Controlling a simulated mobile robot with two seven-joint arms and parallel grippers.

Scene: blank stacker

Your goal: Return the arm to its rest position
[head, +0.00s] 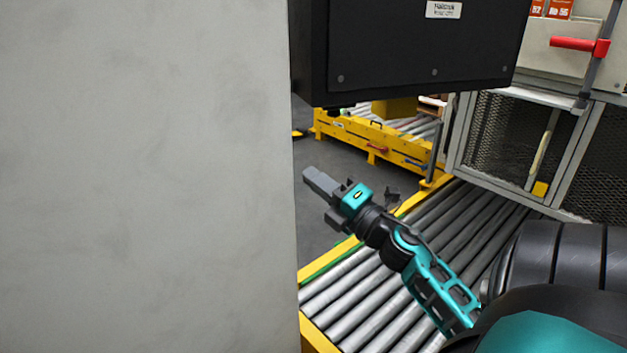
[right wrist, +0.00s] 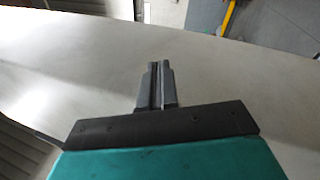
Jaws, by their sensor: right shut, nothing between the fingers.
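My right gripper (head: 322,182) shows in the head view at the end of my teal and black right arm, which reaches in from the lower right over a roller conveyor. Its grey fingers point to the upper left, close to the edge of a large pale grey panel. In the right wrist view the two fingers (right wrist: 160,72) are together with nothing between them. The pale surface fills most of that view beyond them. I cannot tell whether the fingers touch it. My left gripper is not in view.
The pale grey panel (head: 150,180) blocks the left half of the head view. A dark box-shaped housing (head: 400,45) hangs above. The roller conveyor (head: 365,300) has yellow edges. A yellow-framed conveyor (head: 365,138) stands behind, and a mesh guard (head: 510,140) stands at the right.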

